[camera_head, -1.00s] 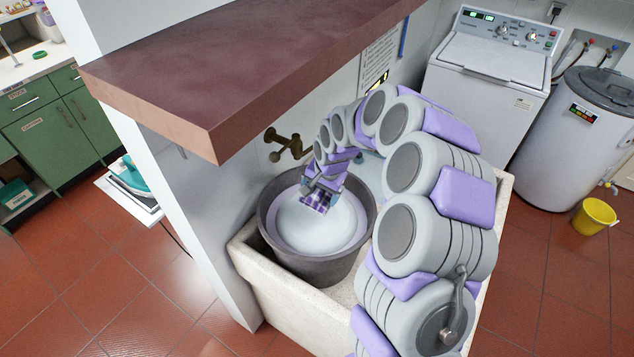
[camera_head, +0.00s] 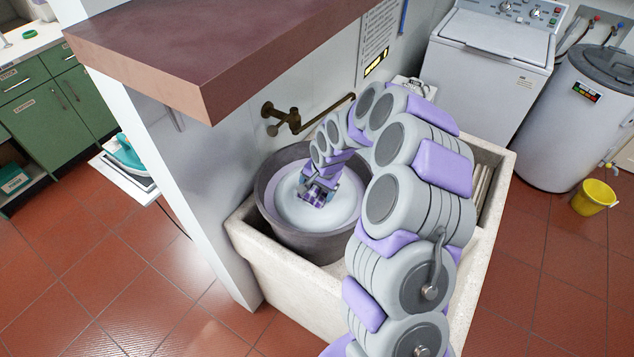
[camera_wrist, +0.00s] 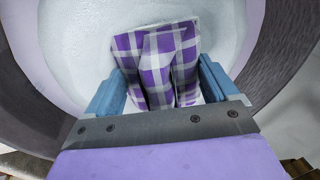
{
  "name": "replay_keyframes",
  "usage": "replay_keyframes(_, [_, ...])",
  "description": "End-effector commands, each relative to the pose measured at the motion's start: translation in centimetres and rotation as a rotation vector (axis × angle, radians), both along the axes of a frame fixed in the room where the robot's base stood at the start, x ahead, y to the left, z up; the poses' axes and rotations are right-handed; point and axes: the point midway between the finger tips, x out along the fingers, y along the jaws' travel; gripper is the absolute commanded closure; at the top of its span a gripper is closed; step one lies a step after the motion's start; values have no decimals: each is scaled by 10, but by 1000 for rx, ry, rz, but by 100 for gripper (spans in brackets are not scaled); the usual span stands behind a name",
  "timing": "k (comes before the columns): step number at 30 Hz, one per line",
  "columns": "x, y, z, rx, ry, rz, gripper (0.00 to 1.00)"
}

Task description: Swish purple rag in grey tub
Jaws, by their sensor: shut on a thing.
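The grey tub (camera_head: 308,240) stands in the left part of the stone washboard sink and holds pale, whitish water or suds (camera_head: 325,212). My gripper (camera_head: 322,186) is inside the tub's rim, pointing down at the suds. It is shut on the purple rag (camera_head: 315,197), a purple and white checked cloth. In the wrist view the rag (camera_wrist: 158,62) hangs in folds between the two blue fingers, over or against the white surface. I cannot tell how much of it is under the surface. The tub's dark inner wall (camera_wrist: 285,50) shows close on the right in that view.
The stone sink (camera_head: 245,252) surrounds the tub, with a ribbed washboard part at right. A brass tap (camera_head: 283,118) is on the wall behind the tub. A thick reddish shelf (camera_head: 200,60) overhangs at upper left. A yellow bucket (camera_head: 594,198) stands on the floor at right.

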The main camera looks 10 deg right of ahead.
Motion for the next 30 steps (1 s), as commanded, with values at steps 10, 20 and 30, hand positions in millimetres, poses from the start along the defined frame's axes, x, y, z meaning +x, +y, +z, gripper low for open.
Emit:
replay_keyframes(10, [-1, 0, -41, -1, 4, 1, 43])
replay_keyframes(20, [0, 0, -65, 0, 0, 0, 43])
replay_keyframes(30, [0, 0, -69, -1, 1, 1, 43])
